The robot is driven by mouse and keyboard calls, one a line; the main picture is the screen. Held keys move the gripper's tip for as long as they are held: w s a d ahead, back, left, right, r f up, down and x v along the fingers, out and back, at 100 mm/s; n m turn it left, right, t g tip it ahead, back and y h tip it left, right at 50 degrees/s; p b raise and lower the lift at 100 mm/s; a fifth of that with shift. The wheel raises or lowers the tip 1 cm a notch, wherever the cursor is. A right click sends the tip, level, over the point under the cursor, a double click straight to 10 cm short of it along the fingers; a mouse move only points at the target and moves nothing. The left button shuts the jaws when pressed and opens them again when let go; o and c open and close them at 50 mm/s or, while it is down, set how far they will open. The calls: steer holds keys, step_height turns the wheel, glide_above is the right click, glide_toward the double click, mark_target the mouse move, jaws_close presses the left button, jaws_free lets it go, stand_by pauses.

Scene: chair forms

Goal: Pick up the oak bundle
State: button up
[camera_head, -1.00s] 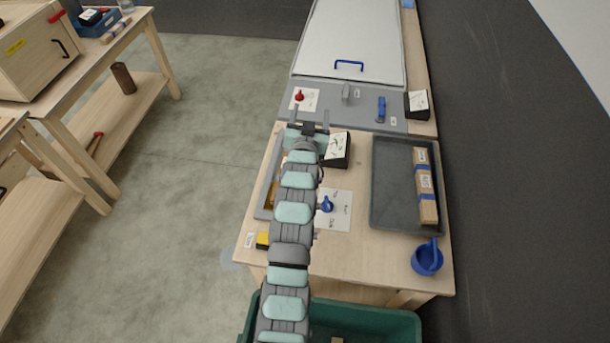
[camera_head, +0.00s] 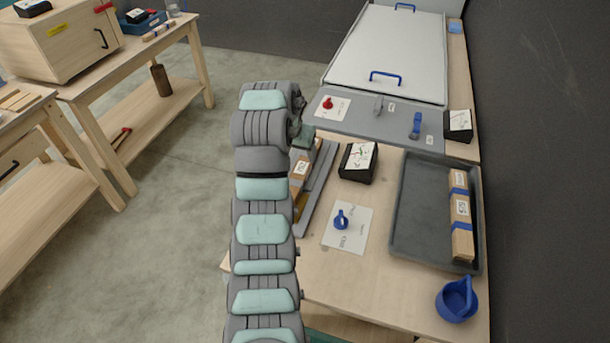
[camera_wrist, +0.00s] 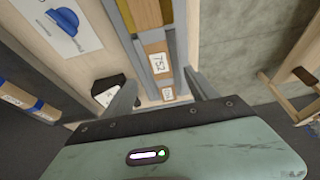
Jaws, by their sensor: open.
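A wood bundle with blue bands and white labels (camera_head: 460,215) lies in the dark grey tray (camera_head: 425,248) at the right of the table. It also shows at the left edge of the wrist view (camera_wrist: 28,102). A second wooden piece with white labels (camera_head: 303,170) lies in a narrow grey holder (camera_head: 318,187) at the table's left edge. The wrist view shows it (camera_wrist: 154,48) with a label that seems to read 752. I cannot tell which wood is oak. My gripper (camera_wrist: 160,88) is open and empty, above the holder's far end; in the head view (camera_head: 304,137) its fingers are mostly hidden.
A black box with a white card (camera_head: 358,162) stands right of the holder. A blue cup (camera_head: 456,300) stands at the front right. A grey panel with a red knob (camera_head: 328,103) lies behind.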

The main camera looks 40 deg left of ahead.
mark_target(301, 167)
steer(key=b+x, duration=0.1)
steer(key=x, duration=0.8)
steer(key=shift+s+f+b, duration=0.1)
steer(key=shift+b, duration=0.25)
jaws_close()
stand_by(0.4)
